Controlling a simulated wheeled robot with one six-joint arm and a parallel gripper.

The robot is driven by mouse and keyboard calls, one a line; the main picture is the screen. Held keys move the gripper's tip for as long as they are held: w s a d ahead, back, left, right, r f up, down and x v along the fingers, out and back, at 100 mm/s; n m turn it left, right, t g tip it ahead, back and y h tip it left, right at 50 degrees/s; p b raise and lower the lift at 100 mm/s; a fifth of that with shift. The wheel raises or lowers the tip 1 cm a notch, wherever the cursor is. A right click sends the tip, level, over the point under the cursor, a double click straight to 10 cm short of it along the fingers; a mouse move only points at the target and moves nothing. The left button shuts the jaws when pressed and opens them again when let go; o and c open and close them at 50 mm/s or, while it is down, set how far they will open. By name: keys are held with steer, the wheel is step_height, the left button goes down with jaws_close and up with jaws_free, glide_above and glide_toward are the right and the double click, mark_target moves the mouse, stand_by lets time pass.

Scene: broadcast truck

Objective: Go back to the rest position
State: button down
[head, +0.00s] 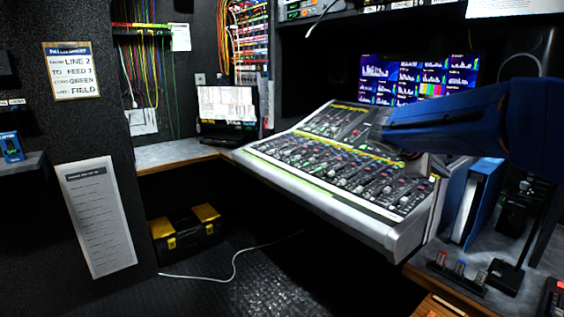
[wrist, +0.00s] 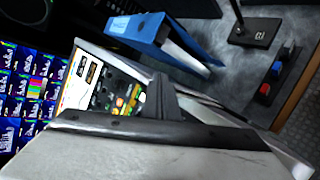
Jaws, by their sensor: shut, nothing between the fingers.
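My gripper (head: 376,134) is at the left end of my blue arm, in front of the upper right part of the mixing console (head: 388,233) in the head view. The gripper is small and dark there, and whether it touches the console cannot be told. In the wrist view the dark fingers (wrist: 162,90) are together with nothing held. Behind them the console (wrist: 76,95) shows at a tilt, with lit screens and buttons. My arm hides part of the console's right end and the desk behind.
Blue binders (head: 478,203) stand right of the console, also in the wrist view (wrist: 148,35). A switch block (head: 458,270) and a black stand (head: 506,275) are on the desk. Monitors (head: 415,78) line the back. A yellow-black toolbox (head: 186,233) and white cable (head: 235,268) lie on the floor.

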steer(key=s+a+f+m+y, duration=0.3)
steer(key=s+a+f, duration=0.2)
steer(key=s, duration=0.6)
steer(key=s+a+f+m+y, duration=0.3)
steer(key=s+f, duration=0.4)
steer(key=s, duration=0.3)
steer(key=s+a+f+m+y, duration=0.3)
steer(key=s+a+f+y, duration=0.2)
steer(key=s, duration=0.6)
steer(key=a+f, duration=0.2)
steer(key=a, duration=0.1)
steer(key=shift+s+t, duration=0.3)
steer(key=shift+t, duration=0.1)
